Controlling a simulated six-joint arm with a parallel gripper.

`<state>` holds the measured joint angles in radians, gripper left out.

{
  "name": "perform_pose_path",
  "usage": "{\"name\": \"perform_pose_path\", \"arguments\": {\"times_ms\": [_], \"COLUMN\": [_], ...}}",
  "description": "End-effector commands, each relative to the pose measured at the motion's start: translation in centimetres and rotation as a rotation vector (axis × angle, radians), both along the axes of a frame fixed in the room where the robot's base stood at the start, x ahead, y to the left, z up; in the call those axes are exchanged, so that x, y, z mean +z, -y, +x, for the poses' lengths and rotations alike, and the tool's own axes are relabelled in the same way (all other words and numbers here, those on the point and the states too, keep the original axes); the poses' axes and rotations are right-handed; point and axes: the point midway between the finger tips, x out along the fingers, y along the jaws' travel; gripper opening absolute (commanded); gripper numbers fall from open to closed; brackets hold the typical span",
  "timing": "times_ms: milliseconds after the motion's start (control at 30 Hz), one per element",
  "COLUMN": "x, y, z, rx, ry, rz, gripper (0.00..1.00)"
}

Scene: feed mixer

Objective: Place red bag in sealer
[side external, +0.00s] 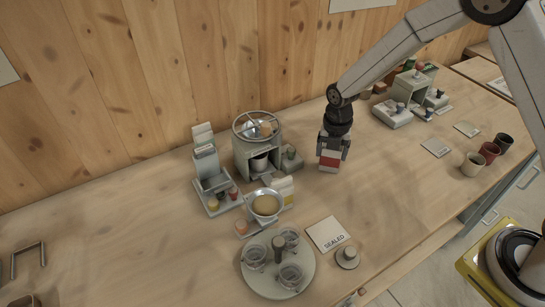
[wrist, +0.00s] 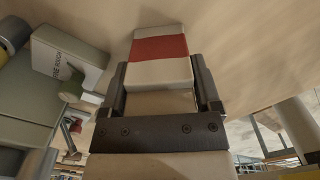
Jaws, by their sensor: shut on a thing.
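A white bag with a red band (side external: 329,161) is between the fingers of my gripper (side external: 333,146), right of the round-topped mixer. In the wrist view the bag (wrist: 160,48) extends out past the fingertips, with its red band across the middle. My gripper (wrist: 160,76) is shut on it. The gripper points down in the side view; whether the bag touches the table is hard to tell. No device is clearly labelled as a sealer. A white card reading "SEALED" (side external: 328,233) lies at the front.
The mixer (side external: 258,152) and a grey dispenser (side external: 212,176) stand left of my gripper. A bowl (side external: 265,204) and a round tray (side external: 256,285) with glass cups are nearer the front. Grey stations (side external: 409,90) stand back right; several cups (side external: 473,164) line the right edge.

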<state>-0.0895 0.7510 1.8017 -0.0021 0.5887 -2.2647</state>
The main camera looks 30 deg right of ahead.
Motion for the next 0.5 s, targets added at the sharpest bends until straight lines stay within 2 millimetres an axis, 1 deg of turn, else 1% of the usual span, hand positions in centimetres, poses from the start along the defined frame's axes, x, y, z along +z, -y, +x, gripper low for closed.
{"name": "perform_pose_path", "arguments": {"times_ms": [267,500], "x": [0.2,1.5], "y": [0.0,0.0], "z": [0.0,0.1], "rx": [0.0,0.0], "ry": [0.001,0.002], "rz": [0.0,0.001], "gripper": [0.07,0.07]}}
